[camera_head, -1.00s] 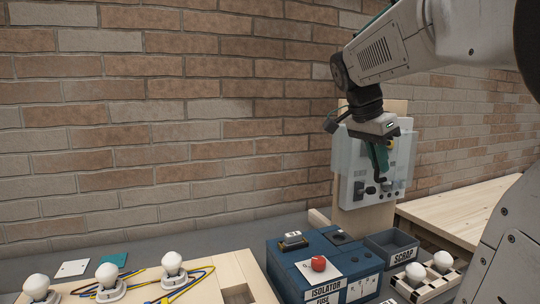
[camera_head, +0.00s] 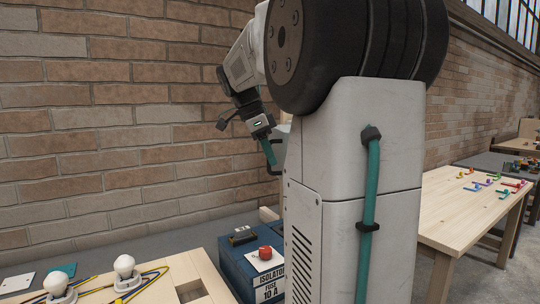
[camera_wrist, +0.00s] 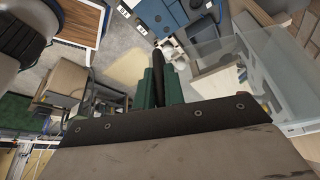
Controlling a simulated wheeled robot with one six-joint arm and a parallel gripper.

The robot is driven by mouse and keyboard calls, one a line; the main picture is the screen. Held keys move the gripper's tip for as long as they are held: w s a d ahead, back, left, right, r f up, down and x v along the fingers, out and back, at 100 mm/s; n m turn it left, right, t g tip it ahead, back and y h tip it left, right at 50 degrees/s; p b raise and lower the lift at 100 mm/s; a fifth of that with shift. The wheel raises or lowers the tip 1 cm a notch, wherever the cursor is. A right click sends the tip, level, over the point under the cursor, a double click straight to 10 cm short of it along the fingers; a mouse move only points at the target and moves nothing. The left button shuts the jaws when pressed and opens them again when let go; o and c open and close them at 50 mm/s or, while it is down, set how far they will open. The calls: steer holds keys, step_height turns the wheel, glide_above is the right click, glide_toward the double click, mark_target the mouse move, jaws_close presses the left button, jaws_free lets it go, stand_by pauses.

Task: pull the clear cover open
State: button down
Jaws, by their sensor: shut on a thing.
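My gripper (camera_head: 271,155) has green fingers shut on the dark handle (camera_wrist: 180,62) of the clear cover. In the wrist view, the handle runs between the green fingers (camera_wrist: 160,88). The clear cover (camera_wrist: 255,65) is a see-through pane to the right of the fingers, with a pale edge at the far right. In the head view only a small pale piece beside the gripper shows, and I cannot tell whether it is cover or box. My own body hides the rest of the grey wall box there, so how far the cover stands open cannot be told from that view.
A blue isolator box (camera_head: 240,262) with a red knob (camera_head: 265,253) stands below the gripper. A wooden board with white bulbs (camera_head: 125,268) and wires is at the lower left. A brick wall (camera_head: 120,120) rises behind. A wooden table (camera_head: 450,205) is at the right.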

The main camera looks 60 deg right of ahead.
steer(key=c, duration=1.5)
jaws_free()
steer(key=v, duration=0.8)
